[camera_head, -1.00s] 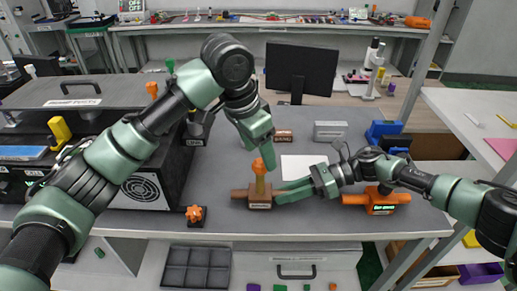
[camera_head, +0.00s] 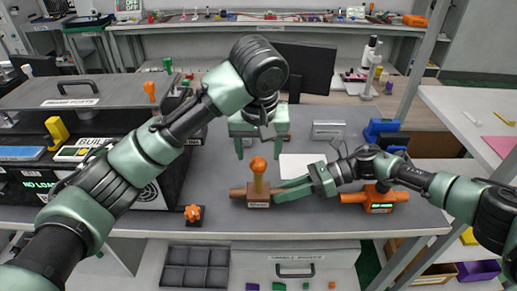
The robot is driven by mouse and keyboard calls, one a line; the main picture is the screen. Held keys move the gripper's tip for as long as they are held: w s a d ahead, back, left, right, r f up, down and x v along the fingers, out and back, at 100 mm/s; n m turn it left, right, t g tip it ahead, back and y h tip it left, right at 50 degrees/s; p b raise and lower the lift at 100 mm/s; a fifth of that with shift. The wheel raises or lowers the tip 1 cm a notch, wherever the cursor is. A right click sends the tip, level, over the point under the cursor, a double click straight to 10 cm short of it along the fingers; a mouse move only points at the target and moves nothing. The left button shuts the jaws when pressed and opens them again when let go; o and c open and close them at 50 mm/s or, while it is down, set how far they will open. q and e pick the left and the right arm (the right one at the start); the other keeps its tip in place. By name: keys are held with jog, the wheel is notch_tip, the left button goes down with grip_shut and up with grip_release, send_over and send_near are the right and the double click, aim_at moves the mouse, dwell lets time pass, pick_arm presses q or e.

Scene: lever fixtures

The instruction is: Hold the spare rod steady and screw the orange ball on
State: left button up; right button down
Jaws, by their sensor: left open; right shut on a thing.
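The spare rod (camera_head: 259,185) is a yellow upright rod standing in a brown labelled block (camera_head: 258,202) on the grey bench. The orange ball (camera_head: 258,164) sits on the rod's top; how far it is threaded on cannot be told. My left gripper (camera_head: 259,153) is open and empty, pointing down above and around the line of the ball, its fingers spread to left and right. My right gripper (camera_head: 277,191) reaches in low from the right and is shut on the spare rod near the block; the exact contact is partly hidden by its fingers.
An orange knob fixture (camera_head: 193,213) stands at the front left. An orange fixture with a green display (camera_head: 379,200) is right of the block, beneath my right arm. A black box (camera_head: 150,195) is at left. A white sheet (camera_head: 300,166) lies behind the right gripper.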

aim_at(257, 158)
pick_arm(q)
jog(key=shift+f, duration=1.45)
grip_shut()
jog(key=m, duration=0.3)
jog(key=m+h, duration=0.1)
jog(key=m, duration=0.2)
jog(key=shift+a+h, duration=0.15)
jog(key=shift+h, duration=0.15)
jog(key=m+g+h, duration=0.1)
jog(key=m, duration=0.4)
jog(key=shift+w, duration=0.1)
jog(key=m+g, duration=0.1)
jog(key=m, duration=0.2)
jog(key=m+g, duration=0.1)
jog(key=m, duration=0.2)
jog(key=shift+w+a+m+h, duration=0.1)
jog(key=shift+m+h, duration=0.2)
jog(key=m, duration=0.2)
jog(key=m+g, duration=0.1)
jog(key=m, duration=0.2)
jog(key=shift+w+g, duration=0.1)
jog(key=shift+g, duration=0.2)
grip_release()
